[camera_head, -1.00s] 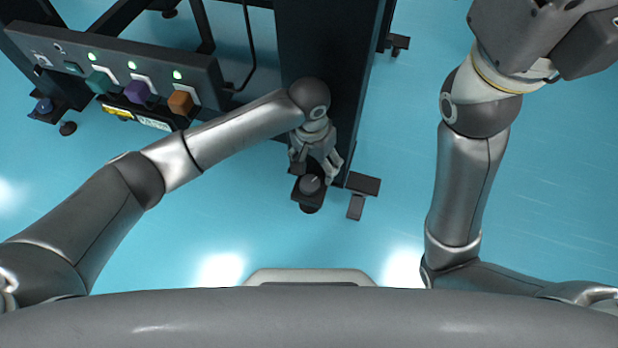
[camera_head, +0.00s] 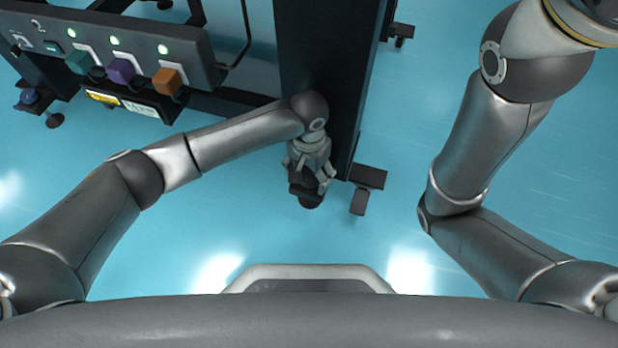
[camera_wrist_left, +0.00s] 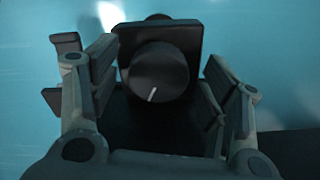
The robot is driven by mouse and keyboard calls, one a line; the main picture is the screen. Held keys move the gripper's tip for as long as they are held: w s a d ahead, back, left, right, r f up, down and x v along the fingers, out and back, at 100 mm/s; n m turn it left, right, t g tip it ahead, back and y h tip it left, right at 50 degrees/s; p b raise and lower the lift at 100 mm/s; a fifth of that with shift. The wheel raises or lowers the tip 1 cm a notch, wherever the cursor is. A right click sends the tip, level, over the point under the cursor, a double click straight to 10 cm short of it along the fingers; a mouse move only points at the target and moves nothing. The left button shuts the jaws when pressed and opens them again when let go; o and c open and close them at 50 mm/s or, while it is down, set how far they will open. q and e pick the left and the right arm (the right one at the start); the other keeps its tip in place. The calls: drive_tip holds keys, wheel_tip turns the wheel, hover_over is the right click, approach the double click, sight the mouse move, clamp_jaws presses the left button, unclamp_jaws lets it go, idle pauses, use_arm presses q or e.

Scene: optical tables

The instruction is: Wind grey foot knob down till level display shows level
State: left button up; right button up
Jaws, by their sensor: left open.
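The grey foot knob (camera_wrist_left: 158,72) is a dark round knob with a white pointer line, set on a square dark foot block (camera_wrist_left: 188,38). In the left wrist view it sits between the spread fingers of my left gripper (camera_wrist_left: 158,100), slightly beyond them. The fingers stand apart from it on both sides. In the head view my left gripper (camera_head: 310,180) is over the foot and hides the knob. The gripper is open. My right gripper is out of view; only that arm shows at right. No level display can be made out.
A dark control panel (camera_head: 130,50) at upper left carries teal (camera_head: 79,61), purple (camera_head: 121,70) and orange (camera_head: 167,81) knobs with green lights. A black table leg (camera_head: 325,70) rises beside my left wrist. A dark foot bracket (camera_head: 367,177) stands just right of the gripper. The blue floor is clear below.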

use_arm(q)
drive_tip(key=shift+f, duration=0.4)
